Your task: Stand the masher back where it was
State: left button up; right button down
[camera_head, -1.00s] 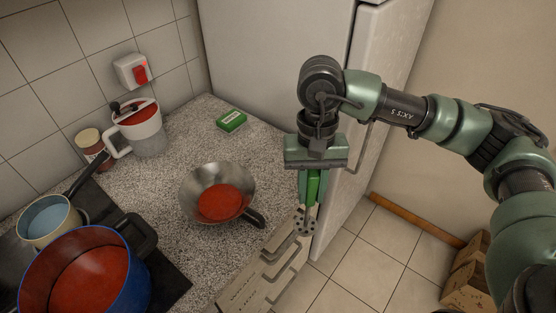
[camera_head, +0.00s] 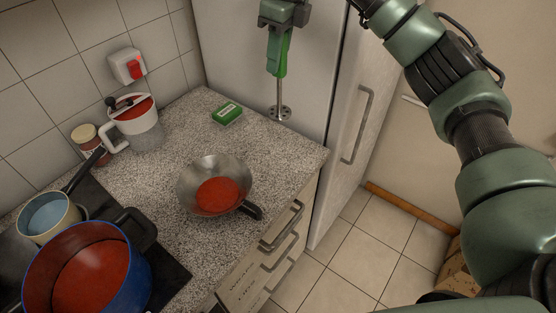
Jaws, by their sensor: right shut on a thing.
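The masher (camera_head: 278,62) has a green handle, a thin metal shaft and a round perforated metal foot. My right gripper (camera_head: 277,30) is shut on the upper part of its handle, near the top of the head view. The masher hangs upright, foot down, in front of the white fridge side. Its foot (camera_head: 279,113) appears over the back right part of the speckled counter (camera_head: 270,150); whether it touches the counter is hard to tell. My left gripper is not in view.
A steel pan (camera_head: 215,172) with red sauce sits mid-counter. A green box (camera_head: 227,113) lies left of the masher's foot. A food mill on a jug (camera_head: 140,125) and a jar (camera_head: 88,140) stand back left. A blue pot (camera_head: 130,275) and cream saucepan (camera_head: 45,215) are front left.

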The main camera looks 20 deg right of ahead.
aim_at(276, 109)
jog(key=shift+w+r+m, duration=0.4)
jog(key=shift+r+m, duration=0.15)
jog(key=shift+m, duration=0.25)
notch_tip(276, 109, down, 15)
jog(key=p, duration=0.4)
jog(key=shift+p, duration=0.4)
notch_tip(276, 109, down, 5)
jog(key=shift+r+p, duration=0.1)
jog(key=shift+p, duration=0.65)
jog(key=shift+f, duration=0.2)
jog(key=c, duration=1.2)
grip_release()
jog(key=shift+c, duration=0.2)
